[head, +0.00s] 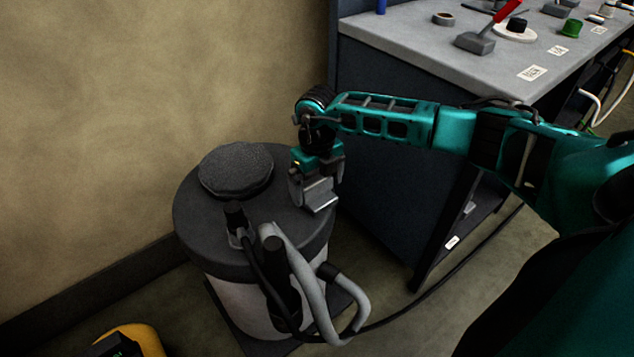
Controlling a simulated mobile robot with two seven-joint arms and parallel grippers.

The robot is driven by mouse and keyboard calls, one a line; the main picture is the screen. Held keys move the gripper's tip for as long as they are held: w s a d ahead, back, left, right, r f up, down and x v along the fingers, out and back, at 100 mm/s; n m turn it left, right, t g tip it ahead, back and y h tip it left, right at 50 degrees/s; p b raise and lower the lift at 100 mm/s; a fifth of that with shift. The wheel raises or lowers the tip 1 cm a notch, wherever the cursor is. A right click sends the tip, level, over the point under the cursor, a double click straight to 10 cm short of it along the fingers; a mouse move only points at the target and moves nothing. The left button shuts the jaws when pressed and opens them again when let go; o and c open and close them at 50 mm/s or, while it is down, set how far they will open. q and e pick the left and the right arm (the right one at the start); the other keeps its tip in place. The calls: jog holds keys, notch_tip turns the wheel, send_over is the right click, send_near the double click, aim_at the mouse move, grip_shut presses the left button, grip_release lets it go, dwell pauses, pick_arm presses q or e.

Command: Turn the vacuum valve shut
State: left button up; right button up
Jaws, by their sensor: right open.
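A grey vacuum canister (238,297) with a dark lid (205,228) stands on the floor by the wall. A small black-topped fitting on a grey base (235,220) sits on the lid, with a hose beside it; I cannot tell for sure whether this is the valve. My right gripper (318,203) is open and empty, pointing down over the right edge of the lid, to the right of the fitting and apart from it. Its fingers hide part of the lid's edge, and I cannot tell whether they touch it. My left gripper is out of view.
A round dark cap (236,171) sits at the back of the lid. A thick grey hose (312,290) loops down the canister's front. A workbench (430,52) with tools stands behind my right arm. A yellow object (138,340) is at the bottom left.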

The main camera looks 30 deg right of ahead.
aim_at(317, 183)
notch_tip(317, 183, up, 13)
jog(key=p, duration=0.2)
jog(key=shift+f, duration=0.15)
dwell(0.4)
